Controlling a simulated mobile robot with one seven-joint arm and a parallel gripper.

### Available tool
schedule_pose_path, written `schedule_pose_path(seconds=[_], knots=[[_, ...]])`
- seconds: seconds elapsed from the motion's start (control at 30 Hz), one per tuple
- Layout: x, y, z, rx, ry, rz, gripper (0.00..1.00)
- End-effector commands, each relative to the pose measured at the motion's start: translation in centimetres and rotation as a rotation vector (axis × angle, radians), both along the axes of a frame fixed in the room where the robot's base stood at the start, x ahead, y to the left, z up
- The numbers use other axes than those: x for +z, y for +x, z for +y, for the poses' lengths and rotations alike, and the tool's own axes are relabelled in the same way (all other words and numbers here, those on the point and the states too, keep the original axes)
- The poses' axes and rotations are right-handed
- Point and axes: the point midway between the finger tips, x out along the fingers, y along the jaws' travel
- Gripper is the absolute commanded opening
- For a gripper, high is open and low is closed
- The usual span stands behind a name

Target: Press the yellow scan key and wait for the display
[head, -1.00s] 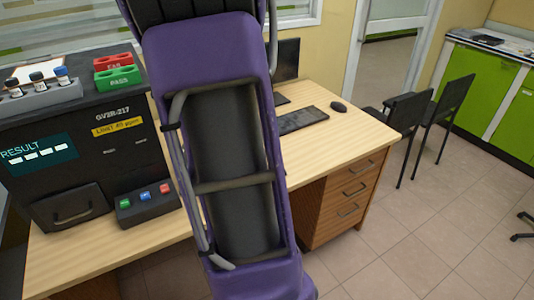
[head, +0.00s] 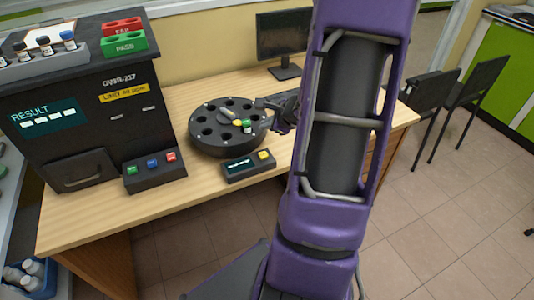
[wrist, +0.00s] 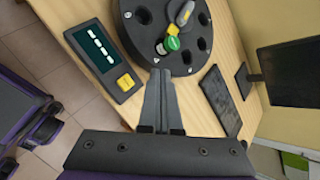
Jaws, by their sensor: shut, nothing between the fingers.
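The yellow scan key (head: 264,155) is on a small black box (head: 246,171) at the front of the desk. The key also shows in the wrist view (wrist: 125,82), left of my fingertips. The box's display (head: 239,163) shows a row of dashes in the wrist view (wrist: 98,45). My gripper (wrist: 160,73) is shut and empty, with its tips by the rim of a black round carousel and apart from the key. In the head view, my gripper (head: 266,104) is at the carousel's right side, its fingertips hard to make out.
The carousel (head: 204,143) has several holes, a green-capped vial (head: 247,126) and a grey-and-yellow piece on top. A black analyser (head: 85,120) with a RESULT screen stands left. A keyboard (wrist: 222,99) and monitor (head: 284,35) are beyond my gripper. Bare desk lies in front.

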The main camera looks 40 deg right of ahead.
Motion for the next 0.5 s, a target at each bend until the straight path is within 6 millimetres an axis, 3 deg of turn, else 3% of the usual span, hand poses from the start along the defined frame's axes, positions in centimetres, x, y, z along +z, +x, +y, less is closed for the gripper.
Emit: schedule_pose_path(seconds=[0.27, 0.5], knots=[[-0.3, 0.0, 0.0, 0.001, -0.001, 0.001, 0.00], [-3.1, -0.1, -0.1, 0.000, -0.001, 0.002, 0.00]])
